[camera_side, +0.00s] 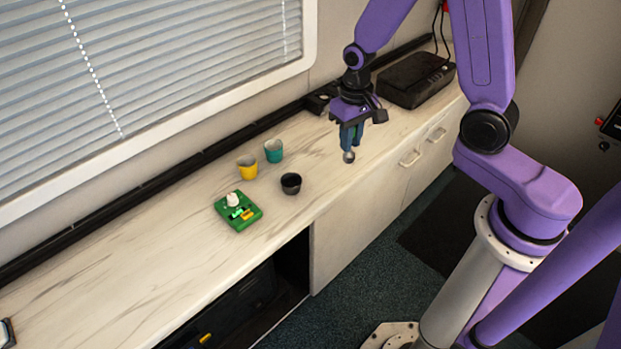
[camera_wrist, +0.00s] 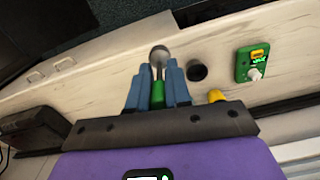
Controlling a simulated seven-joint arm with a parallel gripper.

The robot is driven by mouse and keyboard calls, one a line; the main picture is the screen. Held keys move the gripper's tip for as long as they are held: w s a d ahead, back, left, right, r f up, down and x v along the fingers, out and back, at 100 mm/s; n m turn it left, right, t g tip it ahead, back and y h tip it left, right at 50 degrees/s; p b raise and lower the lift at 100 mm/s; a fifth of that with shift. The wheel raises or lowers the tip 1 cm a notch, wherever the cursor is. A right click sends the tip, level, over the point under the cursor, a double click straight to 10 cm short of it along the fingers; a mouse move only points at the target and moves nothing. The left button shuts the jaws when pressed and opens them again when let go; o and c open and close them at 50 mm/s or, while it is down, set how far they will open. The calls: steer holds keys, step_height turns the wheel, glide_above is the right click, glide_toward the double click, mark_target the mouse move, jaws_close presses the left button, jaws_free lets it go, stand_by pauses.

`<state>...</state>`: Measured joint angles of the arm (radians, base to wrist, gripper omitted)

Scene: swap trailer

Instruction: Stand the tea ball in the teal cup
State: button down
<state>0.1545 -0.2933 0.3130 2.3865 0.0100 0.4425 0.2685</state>
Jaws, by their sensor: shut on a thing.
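My gripper (camera_side: 350,137) is shut on the tea ball (camera_side: 348,157), holding it above the counter with its round metal end down. In the wrist view the tea ball's metal end (camera_wrist: 160,55) shows beyond the fingertips, and its green handle lies between the blue fingers (camera_wrist: 158,85). The teal cup (camera_side: 273,150) stands upright on the counter, to the left of my gripper in the side view. In the wrist view I cannot see the teal cup.
A yellow cup (camera_side: 246,167) stands close beside the teal cup, and a black cup (camera_side: 291,183) stands nearer the front edge. A green board (camera_side: 238,211) with a white knob lies left of them. A black box (camera_side: 415,78) sits at the back right.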

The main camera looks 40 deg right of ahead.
steer(key=shift+w+a+f+m, duration=0.65)
steer(key=shift+w+a+f, duration=0.35)
steer(key=shift+w+f, duration=1.55)
steer(key=shift+w+a+f+m, duration=0.6)
steer(key=shift+w+a+f, duration=0.45)
steer(key=shift+w+f, duration=1.4)
steer(key=shift+w+a+f+m, duration=0.65)
steer(key=shift+w+a+f, duration=0.35)
steer(key=shift+w+f, duration=1.55)
steer(key=shift+s+f, duration=0.35)
steer(key=shift+s, duration=0.05)
steer(key=shift+f, duration=0.15)
steer(key=c, duration=1.1)
jaws_free()
steer(key=shift+o, duration=0.2)
